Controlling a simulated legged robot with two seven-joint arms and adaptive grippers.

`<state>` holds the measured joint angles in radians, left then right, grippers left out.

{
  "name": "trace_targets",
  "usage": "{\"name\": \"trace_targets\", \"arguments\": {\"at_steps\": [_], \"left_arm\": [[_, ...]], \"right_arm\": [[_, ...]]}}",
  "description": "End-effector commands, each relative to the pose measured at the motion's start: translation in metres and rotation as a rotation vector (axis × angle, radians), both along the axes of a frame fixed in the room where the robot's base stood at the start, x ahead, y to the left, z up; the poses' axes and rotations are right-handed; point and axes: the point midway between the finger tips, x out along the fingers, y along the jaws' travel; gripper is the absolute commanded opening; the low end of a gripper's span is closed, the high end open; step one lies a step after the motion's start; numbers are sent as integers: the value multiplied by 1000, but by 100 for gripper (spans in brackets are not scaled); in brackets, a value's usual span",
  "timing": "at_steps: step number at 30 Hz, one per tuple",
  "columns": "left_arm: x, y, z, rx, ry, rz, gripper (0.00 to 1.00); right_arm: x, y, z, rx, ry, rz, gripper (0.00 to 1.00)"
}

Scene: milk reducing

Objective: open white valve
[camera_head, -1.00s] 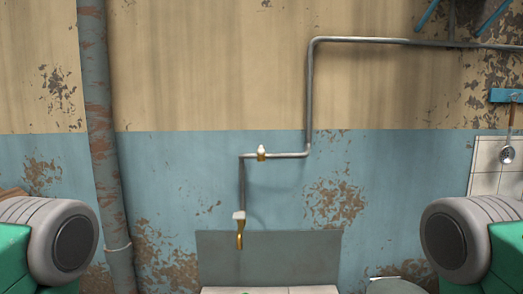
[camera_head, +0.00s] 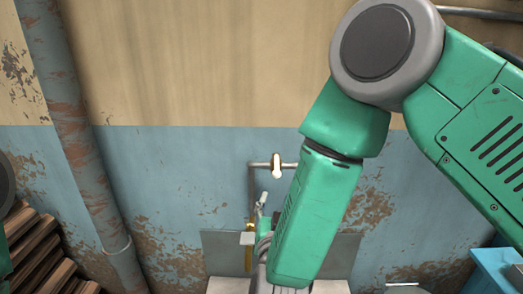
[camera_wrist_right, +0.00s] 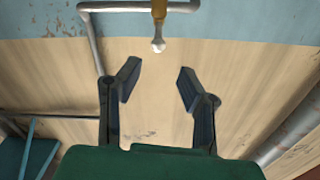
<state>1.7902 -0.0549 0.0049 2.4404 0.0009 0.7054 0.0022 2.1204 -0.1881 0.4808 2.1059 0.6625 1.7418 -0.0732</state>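The white valve (camera_head: 277,165) sits on the thin grey pipe (camera_head: 258,164) on the blue part of the wall, with a brass body. In the right wrist view, the white valve (camera_wrist_right: 158,46) hangs below its brass fitting near the top centre. My right gripper (camera_wrist_right: 157,78) is open and empty, its two fingers apart, with the valve showing beyond the gap between the fingertips. My left gripper is out of view.
A thick rusty pipe (camera_head: 75,130) runs down the wall at left. Stacked wood (camera_head: 38,250) lies lower left. A blue object (camera_head: 497,268) stands lower right.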

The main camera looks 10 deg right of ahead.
Motion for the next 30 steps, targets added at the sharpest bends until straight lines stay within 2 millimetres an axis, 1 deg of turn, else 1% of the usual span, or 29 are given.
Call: {"name": "trace_targets", "arguments": {"at_steps": [1,5,8,15,21,25,30], "left_arm": [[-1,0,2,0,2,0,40],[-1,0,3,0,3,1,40],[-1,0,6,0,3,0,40],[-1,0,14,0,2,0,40],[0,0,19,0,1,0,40],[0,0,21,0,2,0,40],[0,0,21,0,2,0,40]], "right_arm": [[2,-1,4,0,-7,-4,33],[15,-7,2,5,-8,-7,33],[34,-14,2,6,-7,-8,33],[85,-31,0,8,-5,-8,33],[116,-37,0,5,-6,-5,33],[129,-39,0,4,-5,-4,33],[134,-41,-1,3,-3,-4,33]]}}
